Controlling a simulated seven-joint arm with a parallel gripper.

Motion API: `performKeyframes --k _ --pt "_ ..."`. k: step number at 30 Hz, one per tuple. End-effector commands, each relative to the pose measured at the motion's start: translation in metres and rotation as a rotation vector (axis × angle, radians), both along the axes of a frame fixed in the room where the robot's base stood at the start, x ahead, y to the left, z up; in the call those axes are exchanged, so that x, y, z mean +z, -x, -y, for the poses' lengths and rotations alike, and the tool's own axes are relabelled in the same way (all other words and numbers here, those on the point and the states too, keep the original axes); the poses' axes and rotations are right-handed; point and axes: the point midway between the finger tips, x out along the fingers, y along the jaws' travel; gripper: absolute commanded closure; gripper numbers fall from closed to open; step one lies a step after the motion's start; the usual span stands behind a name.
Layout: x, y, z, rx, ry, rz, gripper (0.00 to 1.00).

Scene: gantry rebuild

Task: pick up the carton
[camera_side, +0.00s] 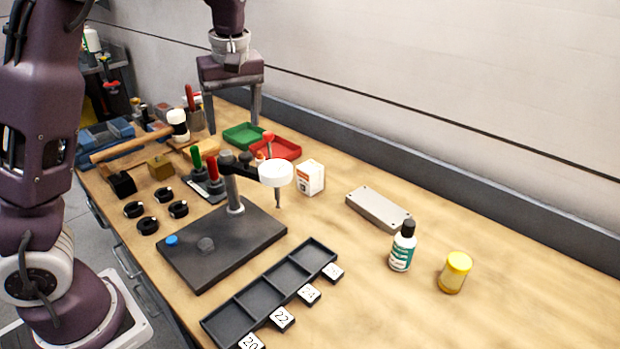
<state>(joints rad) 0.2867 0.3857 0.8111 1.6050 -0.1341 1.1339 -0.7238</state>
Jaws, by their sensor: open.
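The carton (312,178) is a small white box with orange-brown print on its left face. It stands upright on the wooden bench, just right of the round white head of a dark stand. My gripper (231,116) is open and empty, with its fingers pointing down. It is up and to the left of the carton in the picture, near the back of the bench. The fingers are apart from the carton.
The dark stand (222,247) is close left of the carton. A red tray (284,148) and green tray (243,135) lie behind it. A grey box (378,209), a bottle (402,247) and a yellow-lidded jar (455,272) stand right. The front right bench is clear.

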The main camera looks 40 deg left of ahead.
Motion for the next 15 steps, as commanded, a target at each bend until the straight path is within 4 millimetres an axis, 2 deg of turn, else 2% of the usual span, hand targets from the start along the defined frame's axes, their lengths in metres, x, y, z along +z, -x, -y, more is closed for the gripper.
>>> performKeyframes --k 1,3,5,8,10,12,15 --pt "-0.014 -0.023 -0.015 0.093 -0.102 -0.033 0.29" --pt "-0.028 -0.054 -0.027 0.215 -0.254 -0.045 0.29" --pt "-0.042 -0.080 -0.025 0.288 -0.391 -0.034 0.29" --pt "-0.074 -0.121 0.002 0.337 -0.615 0.024 0.29" --pt "-0.104 -0.143 0.032 0.325 -0.751 0.081 0.29" --pt "-0.134 -0.154 0.060 0.299 -0.846 0.131 0.29" --pt "-0.164 -0.158 0.085 0.263 -0.921 0.179 0.29"
